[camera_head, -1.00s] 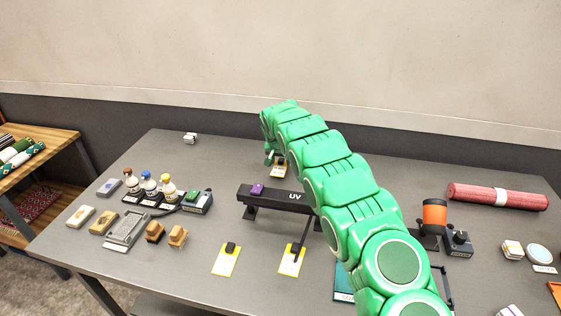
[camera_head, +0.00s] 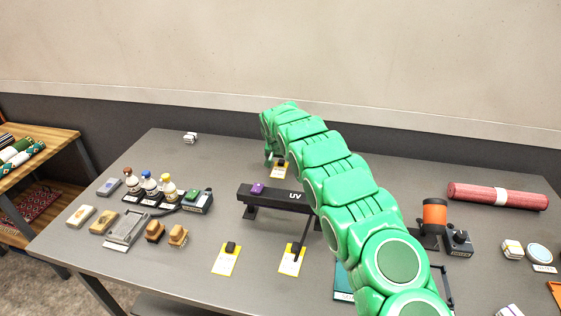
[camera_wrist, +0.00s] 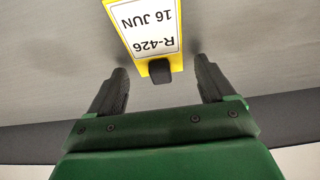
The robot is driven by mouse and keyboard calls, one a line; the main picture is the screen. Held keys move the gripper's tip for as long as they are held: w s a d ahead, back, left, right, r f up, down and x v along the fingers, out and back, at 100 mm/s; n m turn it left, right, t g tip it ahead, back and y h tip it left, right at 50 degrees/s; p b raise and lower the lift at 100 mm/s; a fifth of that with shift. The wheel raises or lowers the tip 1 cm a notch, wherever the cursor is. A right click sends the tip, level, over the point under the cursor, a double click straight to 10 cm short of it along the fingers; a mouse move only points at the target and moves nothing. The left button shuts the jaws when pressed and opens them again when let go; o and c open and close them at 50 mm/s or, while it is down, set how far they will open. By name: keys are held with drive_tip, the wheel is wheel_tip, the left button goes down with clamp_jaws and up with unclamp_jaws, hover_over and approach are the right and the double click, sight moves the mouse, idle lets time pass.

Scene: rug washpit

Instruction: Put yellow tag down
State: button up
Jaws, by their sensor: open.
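A yellow tag (camera_wrist: 150,35) with a white label reading "R-426 16 JUN" and a black clip (camera_wrist: 160,72) lies flat on the grey table. The clip end is between the fingers of my gripper (camera_wrist: 160,68), which are open with a gap on both sides. In the head view this tag (camera_head: 280,173) shows at the back of the table, just below my gripper (camera_head: 271,159), partly hidden by my arm. Two more yellow tags with black clips lie at the table's front, one on the left (camera_head: 225,262) and one on the right (camera_head: 292,262).
A black UV lamp bar (camera_head: 295,199) with a purple block (camera_head: 257,189) on it stands in front of my gripper. Bottles (camera_head: 150,186), brushes (camera_head: 178,236) and blocks are at left. A rolled red rug (camera_head: 480,194) lies at right. The back left table is mostly clear.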

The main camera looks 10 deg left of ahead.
sight(278, 173)
drive_tip(key=v, duration=1.2)
idle(1.6)
drive_tip(key=c, duration=0.5)
drive_tip(key=shift+r, duration=0.1)
